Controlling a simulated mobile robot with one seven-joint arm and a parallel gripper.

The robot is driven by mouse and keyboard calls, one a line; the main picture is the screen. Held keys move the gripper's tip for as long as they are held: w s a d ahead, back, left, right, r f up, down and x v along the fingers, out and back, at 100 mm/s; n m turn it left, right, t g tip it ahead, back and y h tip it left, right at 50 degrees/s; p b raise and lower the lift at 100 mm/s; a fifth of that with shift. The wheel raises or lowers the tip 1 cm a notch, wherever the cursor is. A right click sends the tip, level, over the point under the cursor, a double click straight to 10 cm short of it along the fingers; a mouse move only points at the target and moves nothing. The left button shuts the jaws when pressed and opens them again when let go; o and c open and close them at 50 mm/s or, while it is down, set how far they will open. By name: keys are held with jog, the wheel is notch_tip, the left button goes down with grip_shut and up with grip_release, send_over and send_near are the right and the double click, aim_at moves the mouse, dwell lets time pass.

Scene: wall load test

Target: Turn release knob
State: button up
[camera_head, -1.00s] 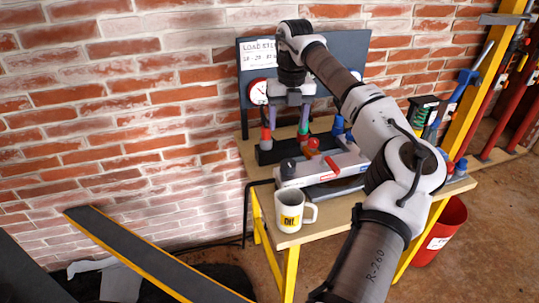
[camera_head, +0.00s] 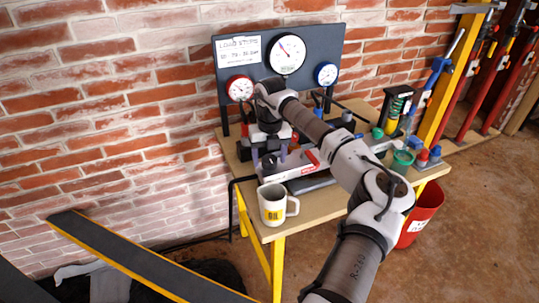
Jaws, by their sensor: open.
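The white hand pump (camera_head: 292,170) with a red label lies on the workbench, below the gauge panel. A dark purple-grey knob (camera_head: 269,161) shows at its left end; I cannot tell for sure that it is the release knob. My gripper (camera_head: 270,150) points down just over this end of the pump, with its jaws open around or just above the knob. Contact cannot be made out at this size. My arm and gripper hide parts of the pump and the fittings behind it.
A white mug (camera_head: 273,204) stands close in front of the pump at the bench's front left corner. The dark gauge panel (camera_head: 231,70) rises behind. A green cup (camera_head: 402,160) and small bottles are at the right. A red bucket (camera_head: 425,205) stands on the floor.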

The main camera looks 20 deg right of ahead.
jog(key=c, duration=1)
jog(key=shift+n, duration=0.3)
jog(key=n+b, duration=0.1)
jog(key=n, duration=0.2)
jog(key=shift+w, duration=0.1)
jog(key=n+b, duration=0.1)
jog(key=n, duration=1.3)
jog(key=shift+n, duration=0.3)
